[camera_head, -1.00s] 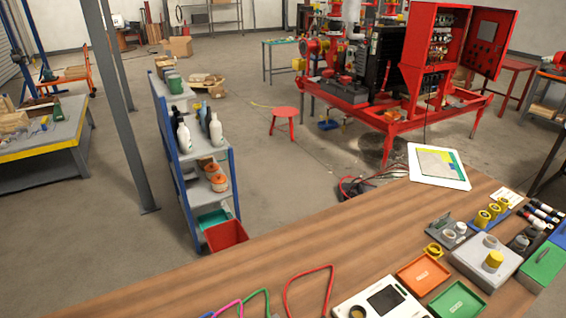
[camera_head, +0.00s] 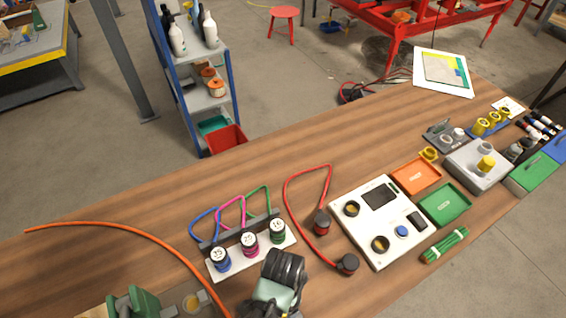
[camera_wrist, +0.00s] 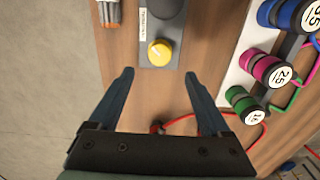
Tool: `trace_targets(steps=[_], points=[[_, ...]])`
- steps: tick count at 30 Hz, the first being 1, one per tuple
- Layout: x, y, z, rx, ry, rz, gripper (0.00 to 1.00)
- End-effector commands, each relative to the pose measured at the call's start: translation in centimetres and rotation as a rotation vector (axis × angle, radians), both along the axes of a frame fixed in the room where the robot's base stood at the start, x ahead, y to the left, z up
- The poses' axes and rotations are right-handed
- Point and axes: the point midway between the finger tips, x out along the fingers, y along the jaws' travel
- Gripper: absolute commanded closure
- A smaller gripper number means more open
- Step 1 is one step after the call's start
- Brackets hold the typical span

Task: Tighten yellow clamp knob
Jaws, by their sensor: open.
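The yellow clamp knob (camera_wrist: 159,52) is round and sits on a grey plate in the upper middle of the wrist view. A small yellowish disc on a grey plate at the bottom of the head view, beside the green vise, appears to be the same knob (camera_head: 190,302). My gripper (camera_wrist: 160,73) is open and empty. In the wrist view the knob shows between the two fingers and a little beyond their tips, touching neither. In the head view my dark wrist shows at the bottom middle; the fingers cannot be made out there.
A white rack with blue, pink and green spools (camera_head: 250,244) stands close by. An orange hose (camera_head: 125,231) lies to the left, by the green vise (camera_head: 140,303). A red cable (camera_head: 288,195) and white meter panel (camera_head: 382,220) lie right. Clear wood lies behind the spools.

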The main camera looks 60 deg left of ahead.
Motion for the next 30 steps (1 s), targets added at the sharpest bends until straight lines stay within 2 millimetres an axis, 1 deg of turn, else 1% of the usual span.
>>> trace_targets(steps=[1,4,9,13,30], points=[[0.0,0.0,0.9,0.002,-0.002,0.000,0.18],[0.1,0.0,2.3,0.002,-0.003,0.000,0.18],[0.0,0.0,3.6,0.001,-0.001,0.000,0.18],[0.0,0.0,3.8,0.000,0.000,0.000,0.18],[0.0,0.0,3.8,0.000,0.000,0.000,0.18]])
